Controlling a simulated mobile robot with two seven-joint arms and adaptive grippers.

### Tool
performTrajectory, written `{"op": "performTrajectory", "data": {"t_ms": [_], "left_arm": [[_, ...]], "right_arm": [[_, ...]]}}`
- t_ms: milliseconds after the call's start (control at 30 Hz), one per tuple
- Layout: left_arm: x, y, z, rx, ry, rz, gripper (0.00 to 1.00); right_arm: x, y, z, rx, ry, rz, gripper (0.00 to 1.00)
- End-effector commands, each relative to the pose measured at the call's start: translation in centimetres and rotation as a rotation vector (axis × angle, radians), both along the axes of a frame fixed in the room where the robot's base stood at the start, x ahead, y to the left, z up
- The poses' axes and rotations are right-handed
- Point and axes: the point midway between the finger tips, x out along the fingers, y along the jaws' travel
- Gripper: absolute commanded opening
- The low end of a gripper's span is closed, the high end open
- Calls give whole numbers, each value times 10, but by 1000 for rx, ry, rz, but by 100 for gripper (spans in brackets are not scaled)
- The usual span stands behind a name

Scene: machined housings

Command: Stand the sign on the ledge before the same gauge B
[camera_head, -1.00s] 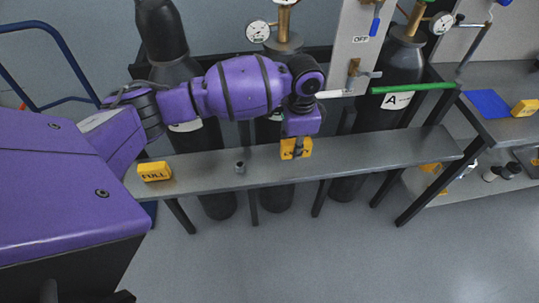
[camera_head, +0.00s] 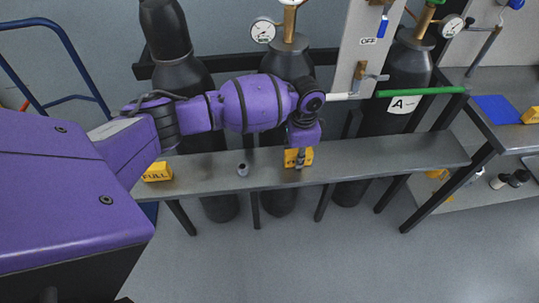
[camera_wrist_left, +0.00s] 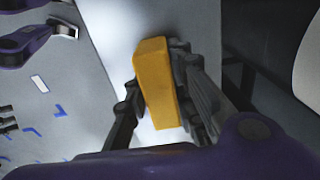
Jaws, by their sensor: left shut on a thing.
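My left gripper (camera_head: 300,162) is shut on a yellow block-shaped sign (camera_head: 290,156) at the ledge (camera_head: 370,158), in front of the middle dark cylinder. The fingers cover part of its lettering, and I cannot tell whether its base touches the ledge. In the left wrist view the sign (camera_wrist_left: 155,80) sits between the two fingers (camera_wrist_left: 158,100). A round white gauge (camera_head: 263,30) is above the middle cylinder; another gauge (camera_head: 452,27) is above the right cylinder, labelled A. No letter B is readable. My right gripper is out of view.
A green-and-white bar (camera_head: 420,92) juts across the right cylinder. The ledge's right part is clear. A side table (camera_head: 490,90) holds a blue mat and a yellow block.

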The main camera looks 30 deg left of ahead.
Motion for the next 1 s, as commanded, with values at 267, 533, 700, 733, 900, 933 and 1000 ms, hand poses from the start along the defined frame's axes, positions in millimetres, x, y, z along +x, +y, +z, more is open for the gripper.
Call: {"op": "performTrajectory", "data": {"t_ms": [267,533,700,733,900,933,1000], "left_arm": [[1,-1,1,-1,-3,-1,42],[2,-1,5,-1,-4,-2,42],[3,-1,30,-2,-8,-2,42],[3,-2,37,-2,-9,-2,42],[3,-1,75,-2,-9,-2,42],[3,-1,81,-2,-8,-2,42],[2,-1,94,-1,-7,-2,42]], "right_arm": [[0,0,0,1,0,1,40],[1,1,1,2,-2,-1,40],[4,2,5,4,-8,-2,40],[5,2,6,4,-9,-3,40],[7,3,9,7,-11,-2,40],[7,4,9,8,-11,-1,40],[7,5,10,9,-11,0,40]]}}
